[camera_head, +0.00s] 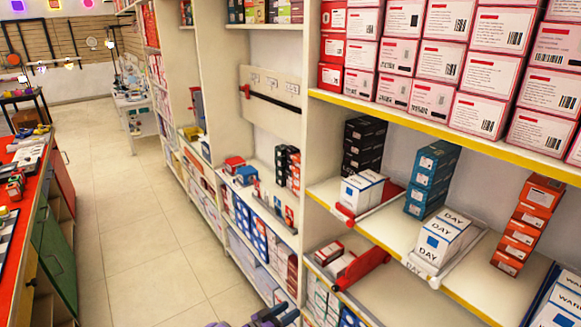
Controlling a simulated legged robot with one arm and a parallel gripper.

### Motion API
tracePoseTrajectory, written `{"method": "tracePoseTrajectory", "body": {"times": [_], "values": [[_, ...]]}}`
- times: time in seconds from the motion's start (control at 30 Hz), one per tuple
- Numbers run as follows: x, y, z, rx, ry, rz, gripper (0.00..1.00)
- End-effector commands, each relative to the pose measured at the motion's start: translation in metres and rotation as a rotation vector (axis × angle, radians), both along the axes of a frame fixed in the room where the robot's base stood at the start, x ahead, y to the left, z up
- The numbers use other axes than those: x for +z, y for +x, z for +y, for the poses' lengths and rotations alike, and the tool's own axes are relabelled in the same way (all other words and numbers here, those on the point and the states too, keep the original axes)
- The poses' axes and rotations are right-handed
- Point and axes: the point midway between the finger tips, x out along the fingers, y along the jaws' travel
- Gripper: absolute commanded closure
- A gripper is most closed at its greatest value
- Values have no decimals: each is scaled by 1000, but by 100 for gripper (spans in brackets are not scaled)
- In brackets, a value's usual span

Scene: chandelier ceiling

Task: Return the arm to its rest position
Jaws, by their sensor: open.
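My gripper (272,316) shows only in part at the bottom edge of the head view, as a dark purple-grey shape low in front of the shelving. It is open, and nothing is seen in it. The rest of my arm is out of frame or hidden below the edge. The gripper appears apart from the shelf boxes, though its exact distance from the lower shelf is hard to tell.
A tall shelving unit (434,120) full of boxes fills the right side. White DAY boxes (443,238) stand on its middle shelf. A red-topped counter (28,190) with drawers runs along the left. The tiled aisle floor (140,215) between them is clear.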

Motion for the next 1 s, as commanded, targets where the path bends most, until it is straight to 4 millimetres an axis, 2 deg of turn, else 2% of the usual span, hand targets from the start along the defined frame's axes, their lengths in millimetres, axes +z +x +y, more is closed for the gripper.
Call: {"method": "tracePoseTrajectory", "body": {"times": [0.1,0.3,0.4,0.53,0.77,1.0], "values": [[23,33,11,78,118,-3,47],[67,80,36,247,333,17,47],[91,96,47,329,427,36,47],[124,108,60,433,539,72,47],[182,104,74,600,705,165,47],[237,67,75,743,833,308,47]]}}
